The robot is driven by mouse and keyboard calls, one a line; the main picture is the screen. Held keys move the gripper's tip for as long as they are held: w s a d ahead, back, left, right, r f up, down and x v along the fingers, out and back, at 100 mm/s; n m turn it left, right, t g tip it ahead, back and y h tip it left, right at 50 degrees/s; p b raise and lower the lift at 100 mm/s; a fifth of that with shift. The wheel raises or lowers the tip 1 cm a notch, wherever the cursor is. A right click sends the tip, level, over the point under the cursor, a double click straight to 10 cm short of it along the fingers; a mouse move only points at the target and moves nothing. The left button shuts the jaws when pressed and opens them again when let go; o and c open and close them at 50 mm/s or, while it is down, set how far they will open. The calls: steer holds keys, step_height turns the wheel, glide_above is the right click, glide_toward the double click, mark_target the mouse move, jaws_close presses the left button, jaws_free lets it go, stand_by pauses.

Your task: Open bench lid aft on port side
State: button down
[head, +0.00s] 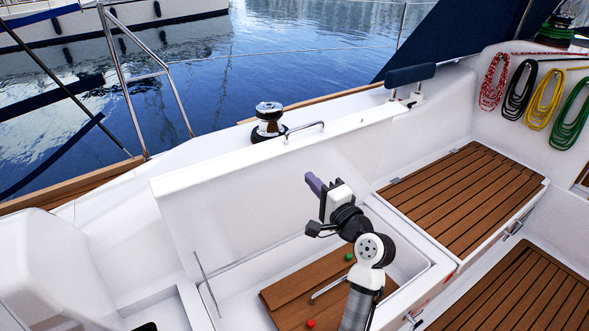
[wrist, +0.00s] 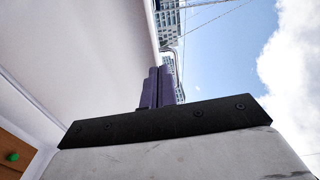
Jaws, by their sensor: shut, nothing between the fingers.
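The aft bench lid (head: 240,192) stands raised on its long edge, its white underside facing the cockpit, and the locker below it is open. A thin metal stay (head: 207,283) shows at the lid's left end. My gripper (head: 314,184) has its purple fingers shut and empty, in front of the lid's underside, near its right part. In the wrist view, the shut fingers (wrist: 159,76) point up beside the pale lid surface (wrist: 95,50), close to its edge. I cannot tell whether they touch it.
Inside the locker are a wooden board (head: 285,296), a green ball (head: 348,257) and a red ball (head: 310,323). A closed teak-slatted bench (head: 465,200) lies to the right. A winch (head: 269,122) and a grab rail (head: 305,130) stand behind the lid. Coiled ropes (head: 541,100) hang at the upper right.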

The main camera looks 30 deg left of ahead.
steer(key=s+d+f, duration=0.1)
steer(key=s+d, duration=0.1)
steer(key=p, duration=0.4)
glide_toward(278, 148)
steer(key=w+a, duration=0.2)
steer(key=a, duration=0.1)
steer(key=shift+a+r+m, duration=0.1)
steer(key=shift+a+m, duration=0.05)
steer(key=shift+m, duration=0.15)
steer(key=shift+w+a, duration=0.3)
steer(key=shift+g+h, duration=0.3)
steer(key=shift+g, duration=0.1)
steer(key=w+a+p, duration=0.1)
steer(key=a+r+p, duration=0.1)
steer(key=a, duration=0.1)
steer(key=w+a+r+p, duration=0.1)
steer(key=p, duration=0.1)
steer(key=shift+w+a+r, duration=0.1)
steer(key=shift+w+a, duration=0.2)
steer(key=shift+w, duration=0.05)
steer(key=b+x, duration=0.1)
steer(key=x, duration=0.5)
steer(key=shift+a, duration=0.25)
steer(key=shift+d, duration=0.1)
